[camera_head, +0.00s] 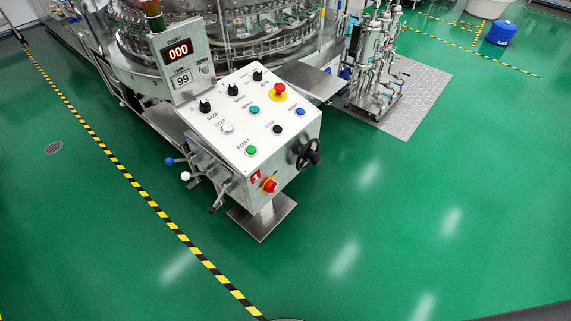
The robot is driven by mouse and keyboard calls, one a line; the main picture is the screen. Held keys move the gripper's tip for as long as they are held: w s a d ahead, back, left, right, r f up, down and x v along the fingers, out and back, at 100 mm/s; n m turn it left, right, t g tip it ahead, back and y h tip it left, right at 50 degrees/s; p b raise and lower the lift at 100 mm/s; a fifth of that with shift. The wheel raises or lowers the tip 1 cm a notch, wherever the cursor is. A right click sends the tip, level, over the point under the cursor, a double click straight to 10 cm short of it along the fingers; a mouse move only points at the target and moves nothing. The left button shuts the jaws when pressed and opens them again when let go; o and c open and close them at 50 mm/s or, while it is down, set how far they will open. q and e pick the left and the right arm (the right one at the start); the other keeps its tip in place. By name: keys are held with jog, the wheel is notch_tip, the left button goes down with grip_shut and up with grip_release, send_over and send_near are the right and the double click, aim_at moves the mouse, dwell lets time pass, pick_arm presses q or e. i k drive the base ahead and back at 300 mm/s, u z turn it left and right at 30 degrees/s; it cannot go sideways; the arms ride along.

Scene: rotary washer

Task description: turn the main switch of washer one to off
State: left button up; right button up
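The washer's control box (263,130) stands on a pedestal at the centre of the head view. The knob's exact setting is too small to read. A separate red button on a yellow ring (278,91) is on the sloped top panel. Neither of my grippers is in view.
A black handwheel (309,154) sticks out at the box's right side. Levers with blue and white balls (185,176) stick out at its left. The display panel (180,62) reads 000 and 99. Green floor is clear in front; striped tape (150,202) runs along the left.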

aim_at(270, 187)
jog(key=z, duration=2.35)
jog(key=i, duration=2.75)
jog(key=u, duration=3.2)
